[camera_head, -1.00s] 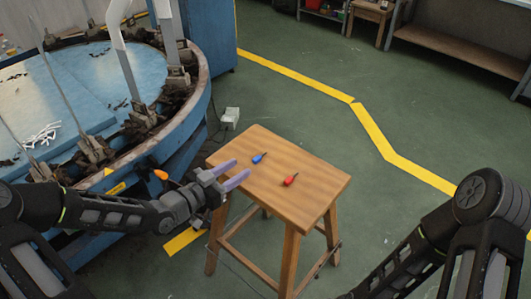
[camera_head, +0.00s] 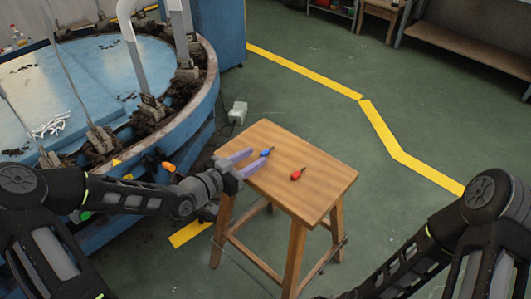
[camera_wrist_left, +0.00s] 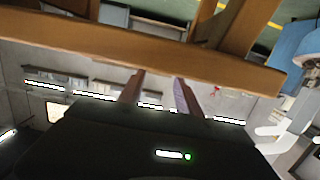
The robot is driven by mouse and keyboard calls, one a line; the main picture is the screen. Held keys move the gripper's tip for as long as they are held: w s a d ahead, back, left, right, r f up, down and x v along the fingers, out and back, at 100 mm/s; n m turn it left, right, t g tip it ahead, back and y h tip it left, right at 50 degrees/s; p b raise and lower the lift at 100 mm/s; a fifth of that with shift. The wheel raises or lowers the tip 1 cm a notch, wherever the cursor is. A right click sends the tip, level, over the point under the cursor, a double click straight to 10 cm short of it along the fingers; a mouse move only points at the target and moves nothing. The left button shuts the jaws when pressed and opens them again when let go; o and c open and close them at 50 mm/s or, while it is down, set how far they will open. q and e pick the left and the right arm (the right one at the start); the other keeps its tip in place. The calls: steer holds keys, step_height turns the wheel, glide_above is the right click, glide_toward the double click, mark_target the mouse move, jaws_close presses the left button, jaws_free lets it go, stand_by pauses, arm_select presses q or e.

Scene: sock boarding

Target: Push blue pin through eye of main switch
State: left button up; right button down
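The blue pin (camera_head: 266,152) lies on the wooden stool's top (camera_head: 320,185), near its left side. My left gripper (camera_head: 260,154) has two purple fingers, spread apart, with their tips beside the blue pin. I cannot tell whether they touch it. In the left wrist view the fingers (camera_wrist_left: 158,78) are also apart with nothing visible between them, and the stool's wooden edge (camera_wrist_left: 140,60) crosses just beyond. An orange knob (camera_head: 168,166) sits on the blue machine's side; I cannot tell whether it is the main switch, and no eye is discernible. My right gripper is out of view.
A red pin (camera_head: 297,174) lies on the stool, right of the blue one. The round blue machine (camera_head: 205,85) stands at the left. A small grey box (camera_head: 238,112) is on the floor behind the stool. The green floor to the right is clear.

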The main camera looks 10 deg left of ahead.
mark_target(267, 150)
arm_select(q)
steer(key=x, duration=0.4)
steer(key=shift+w+d, duration=0.1)
steer(key=shift+w, duration=0.05)
stand_by(0.4)
jaws_close()
stand_by(0.4)
